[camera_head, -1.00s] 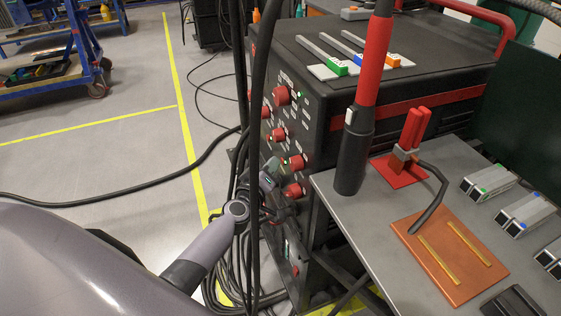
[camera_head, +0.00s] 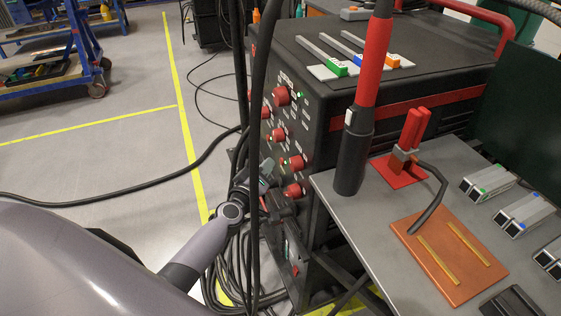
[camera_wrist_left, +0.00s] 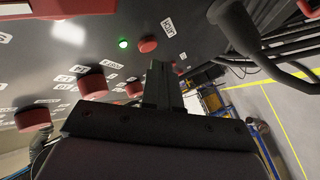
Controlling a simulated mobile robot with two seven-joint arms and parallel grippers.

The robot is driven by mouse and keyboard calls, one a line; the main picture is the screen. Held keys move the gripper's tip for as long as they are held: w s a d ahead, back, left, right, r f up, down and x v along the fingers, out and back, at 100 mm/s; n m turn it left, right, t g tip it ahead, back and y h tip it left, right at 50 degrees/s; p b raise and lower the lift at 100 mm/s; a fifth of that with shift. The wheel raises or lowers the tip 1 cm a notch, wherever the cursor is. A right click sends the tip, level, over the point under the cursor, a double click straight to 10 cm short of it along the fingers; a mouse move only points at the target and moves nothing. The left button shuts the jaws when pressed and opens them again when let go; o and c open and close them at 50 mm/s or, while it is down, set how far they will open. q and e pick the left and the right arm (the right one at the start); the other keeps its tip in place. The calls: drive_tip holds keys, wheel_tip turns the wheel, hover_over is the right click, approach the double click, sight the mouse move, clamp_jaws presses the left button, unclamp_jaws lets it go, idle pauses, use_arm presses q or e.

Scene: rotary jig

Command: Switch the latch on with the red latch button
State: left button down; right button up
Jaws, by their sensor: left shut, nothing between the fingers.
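The red latch button (camera_wrist_left: 148,44) is a small round disc on the dark machine panel in the left wrist view, beside a white label (camera_wrist_left: 168,28). I cannot single it out in the head view. My left gripper (camera_head: 270,172) is shut and empty, close to the lower part of the panel. In the left wrist view its fingertips (camera_wrist_left: 159,66) point at the panel just below the button. I cannot tell whether they touch it. A green light (camera_wrist_left: 123,43) glows left of the button. My right gripper is not in view.
Several red knobs (camera_head: 281,96) stick out of the black machine (camera_head: 330,110). Black cables (camera_head: 240,130) hang close to my left arm.

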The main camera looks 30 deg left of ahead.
use_arm(q)
drive_tip(key=s+a, duration=0.3)
drive_tip(key=shift+s+a, duration=0.15)
drive_tip(key=shift+s, duration=0.25)
idle(0.5)
